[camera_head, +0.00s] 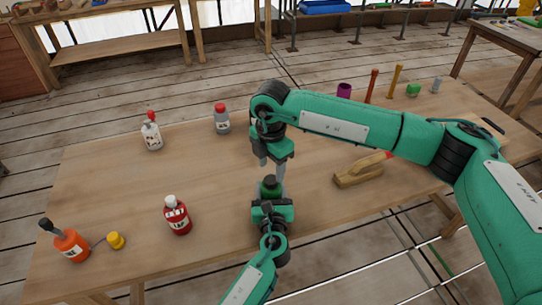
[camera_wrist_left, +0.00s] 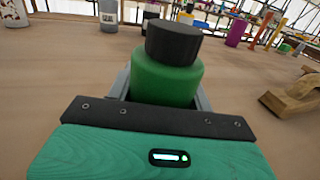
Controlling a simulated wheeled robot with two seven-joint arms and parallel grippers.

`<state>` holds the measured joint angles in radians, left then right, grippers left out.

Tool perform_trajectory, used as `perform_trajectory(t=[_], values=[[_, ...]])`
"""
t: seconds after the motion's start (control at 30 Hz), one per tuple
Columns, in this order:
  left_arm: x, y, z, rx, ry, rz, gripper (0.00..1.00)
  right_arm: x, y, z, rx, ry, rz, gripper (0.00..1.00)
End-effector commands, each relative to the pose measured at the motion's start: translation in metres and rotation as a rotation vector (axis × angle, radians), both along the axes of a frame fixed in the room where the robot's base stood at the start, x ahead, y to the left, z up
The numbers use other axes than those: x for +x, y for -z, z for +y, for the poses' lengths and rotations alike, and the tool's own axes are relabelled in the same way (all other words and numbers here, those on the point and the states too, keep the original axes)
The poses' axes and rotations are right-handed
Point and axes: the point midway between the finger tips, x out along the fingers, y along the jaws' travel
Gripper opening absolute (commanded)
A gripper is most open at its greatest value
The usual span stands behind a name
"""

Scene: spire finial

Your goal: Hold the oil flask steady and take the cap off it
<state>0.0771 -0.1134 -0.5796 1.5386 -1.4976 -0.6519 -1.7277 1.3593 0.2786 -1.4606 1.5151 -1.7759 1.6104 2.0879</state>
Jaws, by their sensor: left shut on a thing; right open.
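The oil flask is a green bottle (camera_wrist_left: 165,82) with a black cap (camera_wrist_left: 173,41), upright in the left wrist view. The cap is on the flask. In the head view the flask (camera_head: 270,190) shows small between my two grippers. My left gripper (camera_head: 271,203) is shut around the flask's body from the near side. My right gripper (camera_head: 270,170) is open and points down, just above the cap and apart from it as far as I can tell. Its fingers hide part of the space behind the flask.
A white bottle (camera_head: 151,132) and a grey bottle (camera_head: 221,119) stand farther back. A wooden plane (camera_head: 361,170) lies at right. The table's (camera_head: 110,185) middle left is clear.

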Motion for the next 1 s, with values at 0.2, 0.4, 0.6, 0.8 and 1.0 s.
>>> perform_trajectory(t=[0.2, 0.4, 0.6, 0.8, 1.0], values=[[0.000, 0.000, 0.000, 0.000, 0.000, 0.000, 0.00, 0.000, 0.032, 0.000, 0.001, -0.001, 0.001, 0.52], [0.000, 0.000, 0.000, 0.000, 0.000, 0.000, 0.00, 0.000, 0.045, 0.000, -0.001, -0.002, -0.001, 0.52], [0.000, 0.000, 0.000, 0.000, 0.000, 0.000, 0.00, 0.000, 0.046, 0.000, 0.001, -0.002, -0.001, 0.52], [0.000, 0.000, 0.000, 0.000, 0.000, 0.000, 0.00, 0.000, 0.045, 0.000, 0.001, -0.002, -0.001, 0.24], [0.000, 0.000, 0.000, 0.000, 0.000, 0.000, 0.00, 0.000, 0.045, 0.000, 0.001, -0.003, -0.001, 0.06]])
